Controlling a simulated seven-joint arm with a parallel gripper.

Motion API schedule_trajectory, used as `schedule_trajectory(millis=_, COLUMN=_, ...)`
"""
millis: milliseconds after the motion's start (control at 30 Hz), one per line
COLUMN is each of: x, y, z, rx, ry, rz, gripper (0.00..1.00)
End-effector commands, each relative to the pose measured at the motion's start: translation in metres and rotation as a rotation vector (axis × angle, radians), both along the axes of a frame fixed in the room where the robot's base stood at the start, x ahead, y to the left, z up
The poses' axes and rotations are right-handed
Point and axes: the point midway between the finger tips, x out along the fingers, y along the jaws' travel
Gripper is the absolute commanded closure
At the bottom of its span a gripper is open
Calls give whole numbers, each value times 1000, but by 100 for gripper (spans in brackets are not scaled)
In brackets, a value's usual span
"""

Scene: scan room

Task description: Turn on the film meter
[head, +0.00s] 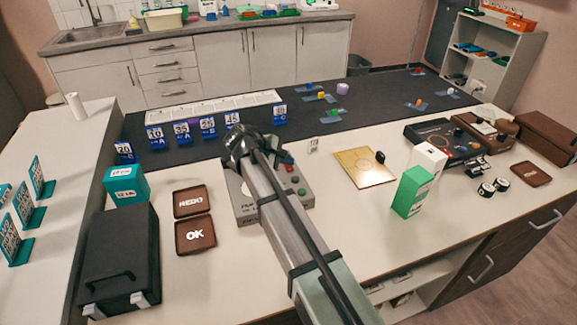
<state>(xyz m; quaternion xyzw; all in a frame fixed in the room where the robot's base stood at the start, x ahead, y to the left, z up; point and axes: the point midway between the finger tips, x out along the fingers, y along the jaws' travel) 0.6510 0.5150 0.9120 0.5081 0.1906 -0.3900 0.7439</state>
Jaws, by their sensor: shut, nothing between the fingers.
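A grey box with a sloped face (246,210) stands on the white counter, left of the middle. It looks like the film meter, but its label is partly hidden. My gripper (284,160) is above the far edge of the box, shut and empty. Its fingertips are mostly hidden by my arm, and I cannot tell whether they touch the box.
Brown REDO (190,201) and OK (195,236) trays and a black case (122,262) stand to the left. A gold plate (364,168), a green-and-white box (412,191) and a dark device (444,141) are to the right. Blue number cards (157,137) line the dark mat behind.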

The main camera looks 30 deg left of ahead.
Motion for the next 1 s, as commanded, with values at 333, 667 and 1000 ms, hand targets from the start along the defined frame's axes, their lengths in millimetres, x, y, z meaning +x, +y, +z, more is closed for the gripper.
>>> schedule_trajectory(millis=333, x=0, y=0, z=-2, rx=-1, ry=1, rz=-1, gripper=100)
schedule_trajectory(millis=667, x=-1, y=-1, z=3, rx=0, ry=1, rz=0, gripper=100)
schedule_trajectory(millis=1000, x=-1, y=-2, z=8, rx=-1, ry=1, rz=0, gripper=100)
